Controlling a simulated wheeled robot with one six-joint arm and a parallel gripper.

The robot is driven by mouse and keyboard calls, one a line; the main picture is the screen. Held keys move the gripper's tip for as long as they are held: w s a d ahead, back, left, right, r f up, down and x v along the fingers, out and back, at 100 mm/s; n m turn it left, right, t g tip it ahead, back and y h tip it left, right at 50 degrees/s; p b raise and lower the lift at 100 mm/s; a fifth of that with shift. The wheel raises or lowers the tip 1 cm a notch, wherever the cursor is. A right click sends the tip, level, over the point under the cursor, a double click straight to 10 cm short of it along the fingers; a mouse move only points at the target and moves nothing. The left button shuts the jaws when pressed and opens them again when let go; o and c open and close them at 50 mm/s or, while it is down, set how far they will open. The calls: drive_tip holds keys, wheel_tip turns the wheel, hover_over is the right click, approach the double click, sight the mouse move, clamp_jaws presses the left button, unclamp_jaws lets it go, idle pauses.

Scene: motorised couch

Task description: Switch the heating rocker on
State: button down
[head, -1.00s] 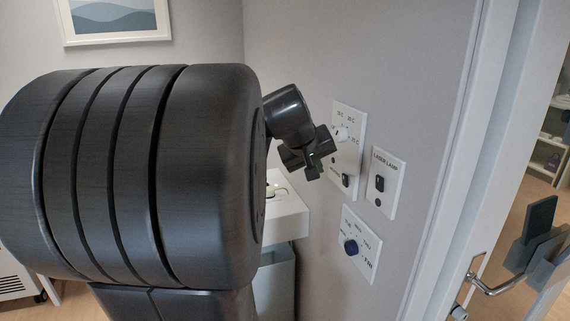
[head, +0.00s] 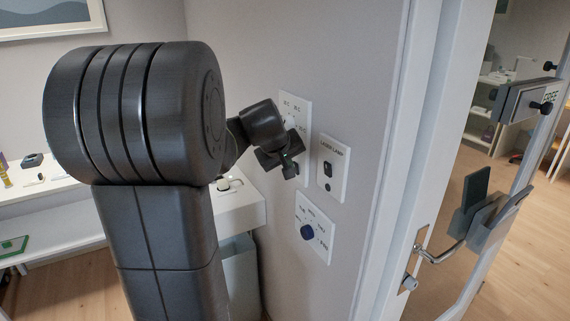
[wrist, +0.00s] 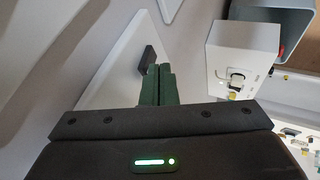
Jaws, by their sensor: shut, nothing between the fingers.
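The heating rocker is hidden behind my gripper there. In the wrist view a dark raised block (wrist: 147,59), apparently the rocker, stands on a white plate (wrist: 118,75). The green fingertips of my gripper (wrist: 160,72) are together, empty, just right of that block. I cannot tell whether they touch it.
A laser lamp panel (head: 333,167) with a dark rocker is to the right. A white counter (head: 240,207) is at left, a door frame (head: 385,170) with metal handle (head: 440,255) at right.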

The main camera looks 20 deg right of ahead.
drive_tip(key=shift+d+r, duration=0.2)
drive_tip(key=shift+d, duration=0.15)
drive_tip(key=shift+r, duration=0.1)
drive_tip(key=shift+r+p, duration=0.7)
drive_tip(key=shift+p, duration=0.05)
